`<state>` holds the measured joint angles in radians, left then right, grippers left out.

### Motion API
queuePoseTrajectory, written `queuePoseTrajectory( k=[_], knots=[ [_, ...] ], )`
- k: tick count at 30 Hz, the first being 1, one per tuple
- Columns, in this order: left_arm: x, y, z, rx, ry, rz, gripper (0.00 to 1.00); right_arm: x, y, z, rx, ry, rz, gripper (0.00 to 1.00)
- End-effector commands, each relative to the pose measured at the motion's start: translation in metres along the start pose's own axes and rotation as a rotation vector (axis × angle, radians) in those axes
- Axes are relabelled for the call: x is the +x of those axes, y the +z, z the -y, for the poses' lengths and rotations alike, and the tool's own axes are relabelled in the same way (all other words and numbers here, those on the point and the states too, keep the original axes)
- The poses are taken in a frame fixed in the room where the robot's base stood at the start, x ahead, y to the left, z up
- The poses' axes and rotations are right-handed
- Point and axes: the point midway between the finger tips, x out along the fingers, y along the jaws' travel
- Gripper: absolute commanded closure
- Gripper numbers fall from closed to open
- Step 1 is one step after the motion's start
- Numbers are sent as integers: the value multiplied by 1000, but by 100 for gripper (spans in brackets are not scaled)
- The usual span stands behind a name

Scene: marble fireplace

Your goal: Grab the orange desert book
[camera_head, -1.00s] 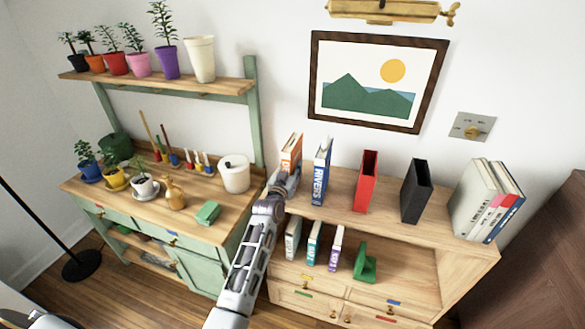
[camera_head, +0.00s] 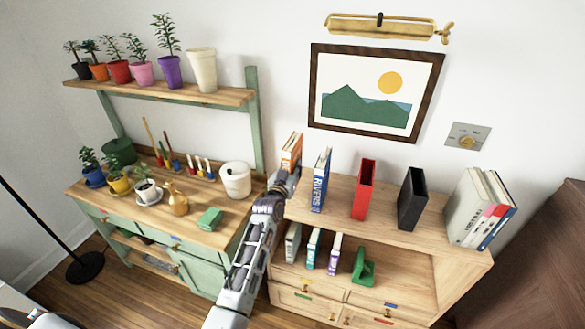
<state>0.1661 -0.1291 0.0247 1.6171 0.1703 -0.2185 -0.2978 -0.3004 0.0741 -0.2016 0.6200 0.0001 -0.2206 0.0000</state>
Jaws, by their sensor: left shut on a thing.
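The orange book (camera_head: 291,151) stands upright at the left end of the wooden bookcase top (camera_head: 336,196). Its upper part shows, and its lower part is hidden behind my left gripper. My left gripper (camera_head: 286,178) is shut on the orange book, low on its front. The arm reaches up to it from the bottom of the picture. My right gripper is not in view.
A blue RIVERS book (camera_head: 321,180) stands close to the right of the orange book. A red holder (camera_head: 364,189), a black holder (camera_head: 411,198) and several books (camera_head: 473,212) stand farther right. The green potting bench (camera_head: 195,245) is to the left.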

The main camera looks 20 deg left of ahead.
Motion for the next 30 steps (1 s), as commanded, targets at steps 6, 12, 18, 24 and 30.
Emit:
queuePoseTrajectory(
  k=[6, 12, 18, 24, 30],
  knots=[
    [0, -22, 0, 1, 0, -6, 100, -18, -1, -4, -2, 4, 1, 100],
    [0, -36, 0, 1, 0, -7, 100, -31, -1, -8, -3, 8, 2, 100],
    [0, -48, 0, 0, 0, -7, 100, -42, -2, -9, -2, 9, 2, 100],
    [1, -57, 0, 0, 0, -7, 100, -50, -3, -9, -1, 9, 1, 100],
    [1, -61, 0, 0, 0, -6, 100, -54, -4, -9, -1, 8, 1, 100]
  ],
)
